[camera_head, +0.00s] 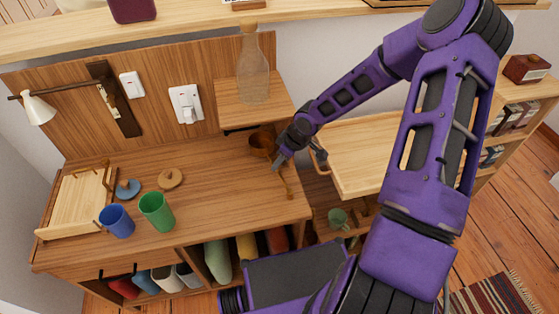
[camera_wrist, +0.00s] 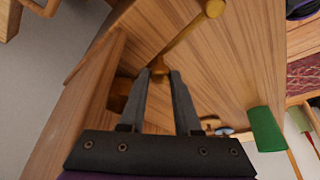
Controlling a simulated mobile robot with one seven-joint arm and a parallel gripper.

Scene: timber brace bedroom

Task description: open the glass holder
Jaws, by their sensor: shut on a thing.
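A brown holder-like piece (camera_head: 263,142) stands at the back right of the wooden desk. It may be the glass holder, but its full shape is unclear. A thin brown bar (camera_head: 288,182) runs forward near it. In the wrist view this bar (camera_wrist: 188,36) has a rounded end. My gripper (camera_head: 278,164) is low over the desk beside the brown piece. Its fingertips (camera_wrist: 160,73) are shut on a small brown part at the near end of the bar. My gripper hides part of the brown piece in the head view.
A clear bottle (camera_head: 253,75) stands on the small shelf just behind. A green cup (camera_head: 157,212) and blue cup (camera_head: 116,221) stand at the left. A pale wooden panel (camera_head: 365,155) is close at right. The middle of the desk is clear.

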